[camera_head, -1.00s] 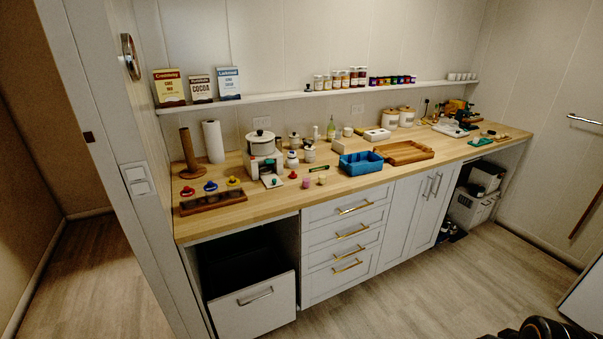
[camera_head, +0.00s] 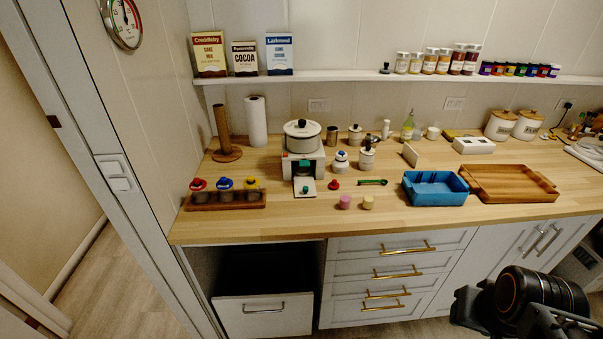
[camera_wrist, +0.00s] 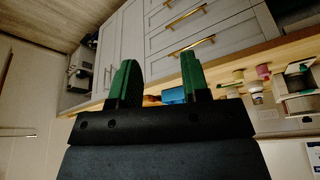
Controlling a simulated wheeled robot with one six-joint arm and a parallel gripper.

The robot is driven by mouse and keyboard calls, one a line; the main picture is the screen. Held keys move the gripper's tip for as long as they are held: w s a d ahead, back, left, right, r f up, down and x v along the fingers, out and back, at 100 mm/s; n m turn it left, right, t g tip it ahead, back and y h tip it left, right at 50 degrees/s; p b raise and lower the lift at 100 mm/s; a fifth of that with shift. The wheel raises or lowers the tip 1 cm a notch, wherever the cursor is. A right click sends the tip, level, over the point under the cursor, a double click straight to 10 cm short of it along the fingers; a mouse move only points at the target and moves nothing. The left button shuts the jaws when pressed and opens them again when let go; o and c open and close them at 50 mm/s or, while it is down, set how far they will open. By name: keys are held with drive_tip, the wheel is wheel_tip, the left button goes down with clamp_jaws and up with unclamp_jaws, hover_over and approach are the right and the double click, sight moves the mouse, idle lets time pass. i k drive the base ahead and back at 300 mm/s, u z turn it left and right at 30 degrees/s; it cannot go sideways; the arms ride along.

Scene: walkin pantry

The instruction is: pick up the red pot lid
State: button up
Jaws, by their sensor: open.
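The wooden rack (camera_head: 240,203) at the left front of the counter holds three small pots in a row. The leftmost has a red lid (camera_head: 198,184); the others have a blue lid (camera_head: 225,183) and a yellow lid (camera_head: 252,182). Another small red piece (camera_head: 334,184) lies loose on the counter, right of the white stove-like block; I cannot tell whether it is a lid. My gripper (camera_wrist: 158,78) has two green fingers spread apart with nothing between them. It is well away from the red pieces, in front of the cabinets.
A blue tray (camera_head: 435,202) and a wooden tray (camera_head: 553,196) sit on the counter's right part. A larger pot (camera_head: 303,143) stands on the white block. Pink (camera_head: 345,202) and yellow (camera_head: 368,202) pieces lie near the front edge. An open bin drawer (camera_head: 262,316) juts out below.

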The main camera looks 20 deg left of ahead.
sight(334, 185)
drive_tip(key=u, duration=0.85)
drive_tip(key=i, duration=0.95)
drive_tip(key=u, duration=0.95)
